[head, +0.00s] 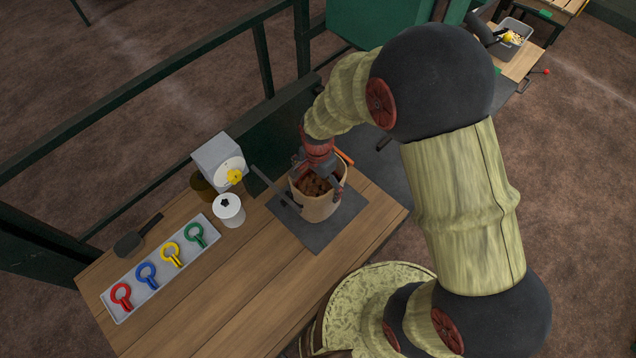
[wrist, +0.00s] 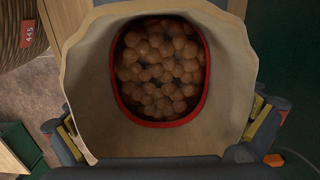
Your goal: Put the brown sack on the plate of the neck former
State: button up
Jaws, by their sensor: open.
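The brown sack (head: 318,211) is a pale tan, open-topped bag standing upright on a dark square plate (head: 337,232) on the wooden table. In the wrist view the sack (wrist: 92,95) fills the middle, with brown round lumps inside a red ring. My gripper (head: 317,187) is above the sack, pointing down, with its fingers apart on either side of it. In the wrist view my gripper (wrist: 163,130) has one finger at each side of the sack; I cannot tell whether they touch it. I cannot tell which part is the neck former.
A grey box (head: 218,160) with a yellow knob and a white canister (head: 229,211) stand left of the sack. Green rails (head: 150,85) run behind. The table's front is clear.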

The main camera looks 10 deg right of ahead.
jog(key=shift+r, duration=0.15)
notch_tip(320, 180, up, 12)
jog(key=shift+f+p, duration=0.1)
jog(key=shift+p, duration=0.7)
jog(key=shift+d+r, duration=0.1)
jog(key=shift+r, duration=0.4)
jog(key=s+d+r+n+t, duration=0.2)
jog(key=s+d+r+n, duration=0.2)
jog(key=s+r, duration=0.3)
jog(key=s+d+r+n+t, duration=0.3)
jog(key=s+d+r+n, duration=0.2)
jog(key=r, duration=1)
jog(key=s+n, duration=0.2)
jog(key=s, duration=0.1)
jog(key=shift+s+t, duration=0.3)
